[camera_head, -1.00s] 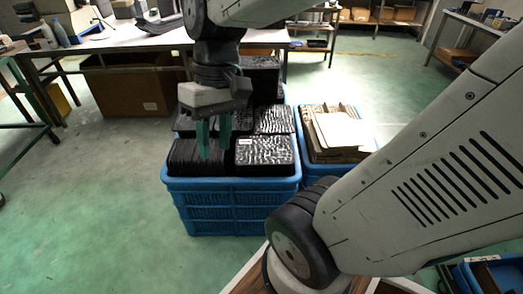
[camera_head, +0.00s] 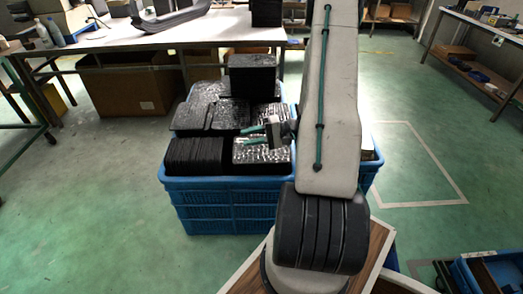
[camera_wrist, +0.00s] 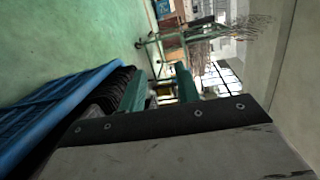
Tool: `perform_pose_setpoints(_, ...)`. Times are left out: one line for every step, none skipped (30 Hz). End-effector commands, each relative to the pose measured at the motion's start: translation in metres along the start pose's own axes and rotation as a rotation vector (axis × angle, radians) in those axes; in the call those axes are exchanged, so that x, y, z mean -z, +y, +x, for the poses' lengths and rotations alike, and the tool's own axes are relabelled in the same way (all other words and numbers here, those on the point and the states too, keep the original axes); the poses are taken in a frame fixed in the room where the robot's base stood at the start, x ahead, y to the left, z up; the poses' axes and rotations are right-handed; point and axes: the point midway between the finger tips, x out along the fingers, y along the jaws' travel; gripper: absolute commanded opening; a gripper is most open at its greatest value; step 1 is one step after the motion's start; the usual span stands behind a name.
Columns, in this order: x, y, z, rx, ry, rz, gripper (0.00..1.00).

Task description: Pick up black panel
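A row of upright black panels (camera_head: 196,156) stands packed in the front left of a blue crate (camera_head: 228,207). Black stacks (camera_head: 228,113) lie behind it, and a shiny, wrapped-looking black stack (camera_head: 262,155) is at the front right. My gripper (camera_head: 251,135) is above that front right stack, turned sideways with its green fingers pointing left. The fingers are apart with nothing visible between them. In the wrist view, the open fingers (camera_wrist: 161,88) show beside the edges of black panels (camera_wrist: 112,88) and the crate's blue side (camera_wrist: 50,105). Whether they touch anything is unclear.
My arm hides most of a second blue crate (camera_head: 372,176) on the right. A white-topped table (camera_head: 150,38) with a black curved part stands behind, with a cardboard box (camera_head: 128,90) underneath. Green floor (camera_head: 95,190) is clear on the left.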

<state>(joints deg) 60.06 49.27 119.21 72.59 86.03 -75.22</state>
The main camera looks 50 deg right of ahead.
Motion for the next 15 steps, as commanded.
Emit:
perform_pose_setpoints(0.008,0.029,-0.017,0.038,0.086,0.015,0.33)
perform_pose_setpoints(0.012,0.044,-0.026,0.059,0.137,0.014,0.33)
perform_pose_setpoints(0.018,0.065,-0.039,0.082,0.208,0.011,0.33)
perform_pose_setpoints(0.020,0.080,-0.048,0.097,0.260,0.010,0.33)
perform_pose_setpoints(0.022,0.096,-0.057,0.110,0.311,0.008,0.33)
perform_pose_setpoints(0.024,0.115,-0.068,0.125,0.377,0.005,0.33)
perform_pose_setpoints(0.024,0.129,-0.076,0.133,0.425,0.003,0.33)
perform_pose_setpoints(0.024,0.143,-0.084,0.139,0.470,0.001,0.33)
perform_pose_setpoints(0.023,0.160,-0.092,0.145,0.526,-0.001,0.33)
perform_pose_setpoints(0.022,0.171,-0.098,0.147,0.563,-0.002,0.33)
perform_pose_setpoints(0.021,0.181,-0.103,0.149,0.597,-0.004,0.33)
perform_pose_setpoints(0.019,0.193,-0.109,0.150,0.637,-0.007,0.33)
perform_pose_setpoints(0.018,0.201,-0.113,0.151,0.662,-0.007,0.33)
perform_pose_setpoints(0.016,0.208,-0.116,0.150,0.685,-0.009,0.33)
perform_pose_setpoints(0.015,0.214,-0.119,0.149,0.707,-0.010,0.33)
